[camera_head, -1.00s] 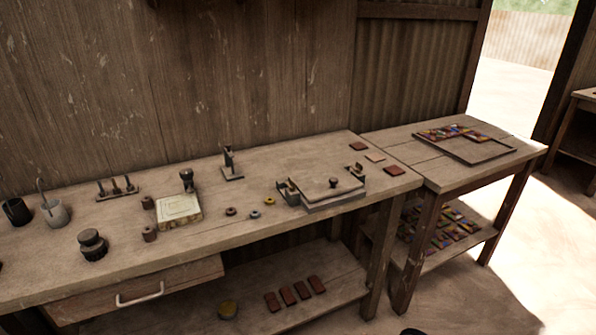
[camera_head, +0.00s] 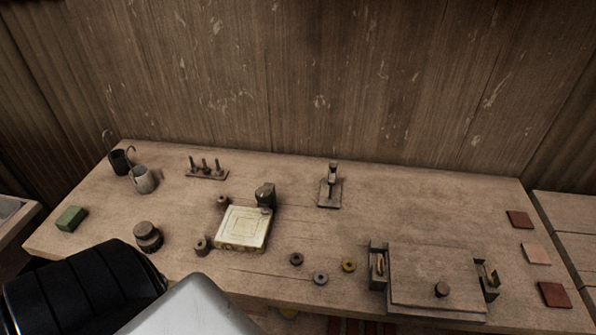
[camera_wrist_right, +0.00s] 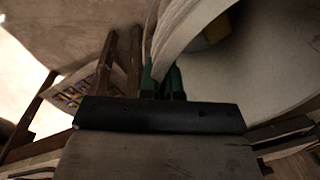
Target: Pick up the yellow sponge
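I cannot make out a yellow sponge for certain in any view. A small yellowish patch (camera_head: 288,312) shows just below the bench's front edge in the head view, mostly hidden. A yellowish patch (camera_wrist_right: 216,28) also shows behind a pale curved surface in the right wrist view; I cannot tell what it is. A green block (camera_head: 71,218) lies at the bench's left end. My left gripper is not in view.
The wooden bench (camera_head: 440,200) holds a pale square mould (camera_head: 243,229), a tile press (camera_head: 432,275), a dark round weight (camera_head: 147,236), cups (camera_head: 143,179), a small stand (camera_head: 330,190) and several rings. Red tiles (camera_head: 554,295) lie at the right. My black and white body parts cover the lower left.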

